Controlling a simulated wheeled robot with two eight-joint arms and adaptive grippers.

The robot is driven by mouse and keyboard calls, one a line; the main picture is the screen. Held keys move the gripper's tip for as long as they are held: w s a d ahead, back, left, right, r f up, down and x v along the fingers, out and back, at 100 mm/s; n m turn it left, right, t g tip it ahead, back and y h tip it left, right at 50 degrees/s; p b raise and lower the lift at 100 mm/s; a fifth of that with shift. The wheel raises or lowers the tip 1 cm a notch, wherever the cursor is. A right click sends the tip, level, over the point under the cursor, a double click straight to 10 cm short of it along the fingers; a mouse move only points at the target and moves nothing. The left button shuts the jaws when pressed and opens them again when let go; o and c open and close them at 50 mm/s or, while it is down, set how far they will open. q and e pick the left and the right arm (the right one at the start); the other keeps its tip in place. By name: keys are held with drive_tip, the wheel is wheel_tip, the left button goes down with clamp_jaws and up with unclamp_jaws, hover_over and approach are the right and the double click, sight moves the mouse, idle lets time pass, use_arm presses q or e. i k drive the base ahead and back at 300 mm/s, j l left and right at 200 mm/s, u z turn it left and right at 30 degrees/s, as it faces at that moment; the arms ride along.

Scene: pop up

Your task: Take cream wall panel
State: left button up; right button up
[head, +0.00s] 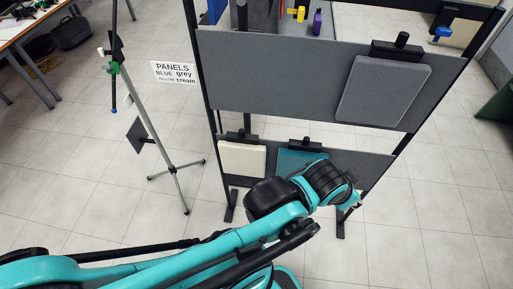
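A cream wall panel (243,160) hangs on the lower left of the grey display stand, under a black clamp (241,136). A teal-blue panel (296,158) hangs to its right under another black clamp (305,145), its lower part hidden by my arm. My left arm comes in from the lower left, and its wrist is in front of the blue panel, to the right of the cream panel. The wrist hides most of my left gripper, so its fingers cannot be made out. My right gripper is not in view.
A large grey panel (383,91) hangs at the stand's upper right; another cream panel (462,32) is behind it. A sign (175,73) reads "PANELS BLUE grey YELLOW cream". A tripod (150,130) stands left. Yellow (300,14) and purple (317,22) items sit above. The tiled floor is open.

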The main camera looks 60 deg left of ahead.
sight(242, 153)
drive_tip(key=u, duration=0.45)
drive_tip(key=j+u, duration=0.1)
drive_tip(key=u, duration=1.2)
drive_tip(key=i+u, duration=0.1)
drive_tip(key=u, duration=0.35)
drive_tip(key=l+z, duration=0.15)
drive_tip(key=z, duration=0.3)
drive_tip(key=k, duration=0.05)
